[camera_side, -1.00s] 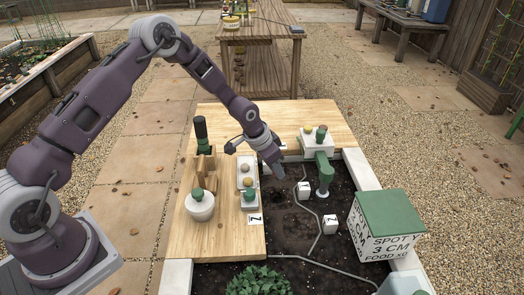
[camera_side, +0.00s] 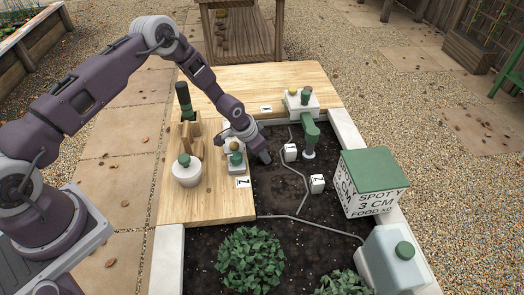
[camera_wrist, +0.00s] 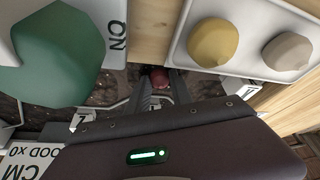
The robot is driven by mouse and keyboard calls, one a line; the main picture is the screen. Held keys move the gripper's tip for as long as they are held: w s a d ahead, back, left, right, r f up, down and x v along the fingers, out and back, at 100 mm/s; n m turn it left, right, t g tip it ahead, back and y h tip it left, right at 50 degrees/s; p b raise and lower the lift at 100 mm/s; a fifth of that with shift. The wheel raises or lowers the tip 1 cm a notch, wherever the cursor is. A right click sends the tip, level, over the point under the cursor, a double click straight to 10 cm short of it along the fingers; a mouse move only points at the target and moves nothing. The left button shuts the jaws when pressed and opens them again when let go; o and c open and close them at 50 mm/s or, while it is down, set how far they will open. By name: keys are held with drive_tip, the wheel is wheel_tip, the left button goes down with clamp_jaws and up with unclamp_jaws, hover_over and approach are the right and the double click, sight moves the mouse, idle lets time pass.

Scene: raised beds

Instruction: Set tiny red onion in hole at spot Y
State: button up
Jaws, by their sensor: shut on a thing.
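My gripper (camera_side: 262,156) is low over the dark soil of the bed (camera_side: 275,240), near the edge of the wooden board. In the wrist view its fingers (camera_wrist: 160,92) are shut on the tiny red onion (camera_wrist: 159,78), a dark red round bulb at the tips. I cannot make out the onion in the side view. A large white box with a green lid (camera_side: 375,178) reads "SPOT Y 3 CM". Small white marker cubes stand in the soil, one farther back (camera_side: 290,152) and one nearer (camera_side: 317,184); their letters are hard to read. I cannot clearly tell any hole.
On the wooden board (camera_side: 215,205) stand a white pot with a green knob (camera_side: 187,172) and a wooden block with a dark upright handle (camera_side: 184,100). Leafy plants (camera_side: 250,260) fill the front.

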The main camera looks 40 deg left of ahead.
drive_tip(key=o, duration=1.1)
drive_tip(key=shift+c, duration=0.2)
wheel_tip(320, 180, up, 12)
idle(0.6)
drive_tip(key=shift+r, duration=0.1)
